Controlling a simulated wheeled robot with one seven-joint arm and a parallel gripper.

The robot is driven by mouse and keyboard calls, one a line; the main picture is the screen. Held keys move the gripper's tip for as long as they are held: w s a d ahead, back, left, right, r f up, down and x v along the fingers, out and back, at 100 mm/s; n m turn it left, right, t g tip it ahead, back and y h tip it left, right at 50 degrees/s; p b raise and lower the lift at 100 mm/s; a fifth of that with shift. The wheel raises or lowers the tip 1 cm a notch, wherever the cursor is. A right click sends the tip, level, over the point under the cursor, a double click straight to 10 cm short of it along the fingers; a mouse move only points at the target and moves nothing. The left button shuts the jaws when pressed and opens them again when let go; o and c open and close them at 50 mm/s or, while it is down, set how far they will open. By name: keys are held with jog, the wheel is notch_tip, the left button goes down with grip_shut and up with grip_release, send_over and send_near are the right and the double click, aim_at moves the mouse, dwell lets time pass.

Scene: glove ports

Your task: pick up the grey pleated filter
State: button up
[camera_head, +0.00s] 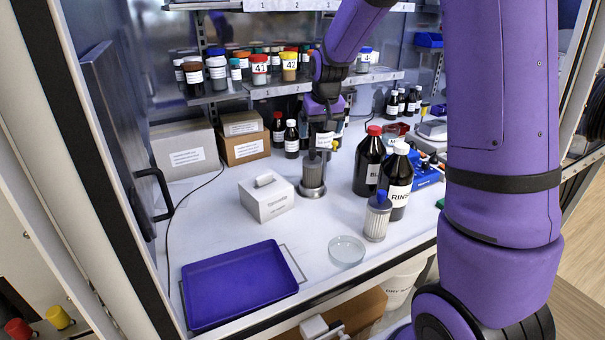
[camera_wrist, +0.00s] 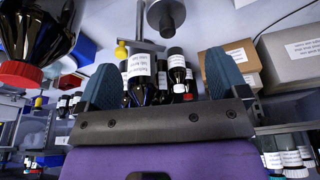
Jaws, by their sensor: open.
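A grey cylinder that looks like the grey pleated filter (camera_head: 313,171) stands upright on a round metal base in the middle of the bench in the head view. In the wrist view, a grey round piece that may be this filter and its base (camera_wrist: 165,14) shows at the top edge. A second, paler ribbed cylinder with a blue cap (camera_head: 377,218) stands nearer the front edge. My gripper (camera_head: 324,122) is above and slightly behind the grey cylinder, apart from it. Its two blue-grey fingers are wide apart in the wrist view (camera_wrist: 161,62), with nothing held between them.
A white box with a handle (camera_head: 266,199) stands just left of the grey cylinder. Dark bottles with red and white caps (camera_head: 368,160) stand close on the right. A glass dish (camera_head: 346,251) and a purple tray (camera_head: 236,287) lie in front. A shelf of jars (camera_head: 259,80) hangs behind.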

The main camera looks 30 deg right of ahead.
aim_at(313, 150)
jog(key=x, duration=0.6)
jog(key=shift+w+a+f, duration=0.1)
jog(key=shift+w, duration=0.15)
jog(key=shift+w+a+x, duration=0.1)
jog(key=shift+a+x, duration=0.05)
jog(key=shift+x, duration=1.15)
jog(key=shift+w+a+x, duration=0.1)
jog(key=shift+a+x, duration=0.05)
jog(key=shift+x, duration=1.1)
jog(key=c, duration=1.3)
